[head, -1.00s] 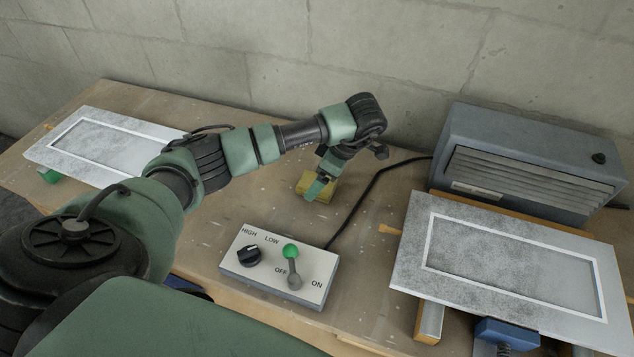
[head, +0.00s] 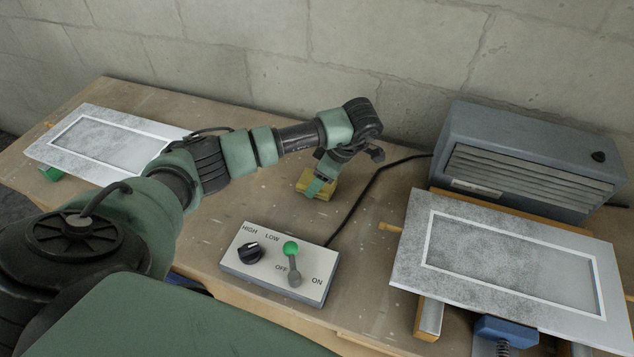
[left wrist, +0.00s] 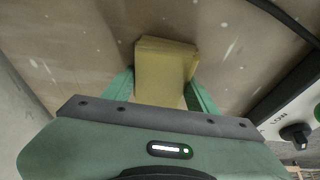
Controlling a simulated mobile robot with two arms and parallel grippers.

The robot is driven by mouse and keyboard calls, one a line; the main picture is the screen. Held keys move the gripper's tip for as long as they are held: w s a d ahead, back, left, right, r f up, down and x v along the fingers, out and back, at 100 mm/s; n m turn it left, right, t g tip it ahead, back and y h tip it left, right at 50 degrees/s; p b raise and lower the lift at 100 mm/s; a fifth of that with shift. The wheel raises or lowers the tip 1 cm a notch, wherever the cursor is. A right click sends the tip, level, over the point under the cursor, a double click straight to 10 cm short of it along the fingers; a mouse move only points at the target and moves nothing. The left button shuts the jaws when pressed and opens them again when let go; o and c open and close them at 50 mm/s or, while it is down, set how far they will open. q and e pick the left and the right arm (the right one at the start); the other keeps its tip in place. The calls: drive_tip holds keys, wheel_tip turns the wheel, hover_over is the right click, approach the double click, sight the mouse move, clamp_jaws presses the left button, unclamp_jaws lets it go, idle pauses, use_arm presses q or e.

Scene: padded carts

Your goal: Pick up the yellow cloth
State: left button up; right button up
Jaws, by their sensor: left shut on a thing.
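The yellow cloth (head: 327,189) looks like a small folded block on the wooden bench, behind the switch box in the head view. My left gripper (head: 318,188) reaches down onto it from above. In the left wrist view the cloth (left wrist: 165,68) sits between the two green fingers (left wrist: 160,88), one at each side. The gripper is shut on the cloth. I cannot tell whether the cloth is clear of the bench top. My right gripper is not in view.
A grey heater-like unit (head: 530,160) and a framed panel (head: 410,262) are at the right. Another framed panel (head: 62,166) lies left. A black cable (head: 362,199) runs right of the cloth.

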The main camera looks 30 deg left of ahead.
use_arm(q)
drive_tip(key=shift+r, duration=0.2)
wheel_tip(320, 180, up, 5)
drive_tip(key=shift+w+r+b, duration=0.1)
drive_tip(key=shift+r+b, duration=0.1)
drive_tip(key=shift+b, duration=0.25)
wheel_tip(320, 180, up, 14)
drive_tip(key=p, duration=0.2)
drive_tip(key=shift+r, duration=0.2)
